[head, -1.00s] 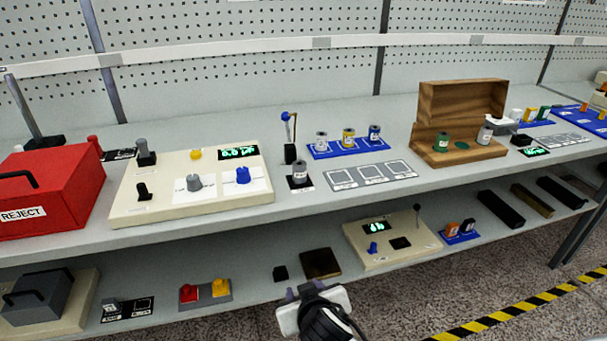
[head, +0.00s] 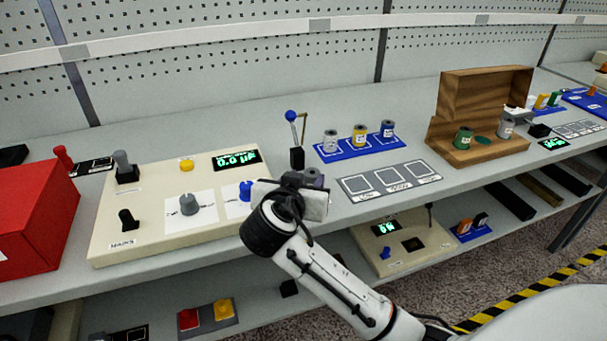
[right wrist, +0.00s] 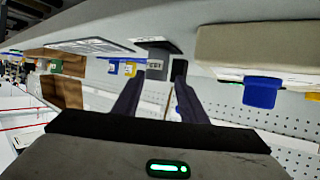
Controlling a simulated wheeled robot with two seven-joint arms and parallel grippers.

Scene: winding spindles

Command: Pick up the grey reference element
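The grey reference element (right wrist: 155,58), a small grey cylinder with a white label, shows in the right wrist view. It stands by a dark pad (right wrist: 140,46) just ahead of and between my right fingertips. In the head view only a bit of the grey element (head: 314,178) shows behind my right gripper (head: 300,184), which hides most of it. In the right wrist view my right gripper (right wrist: 157,76) is open, one finger on each side of the line to the element. I cannot tell any contact. My left gripper is not in view.
A beige tester panel (head: 110,230) with knobs is just left of the gripper. A blue rack (head: 345,155) with several spools, a lever post (head: 297,155) and a marked grey card (head: 360,196) are near. A wooden box (head: 482,90) stands farther right.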

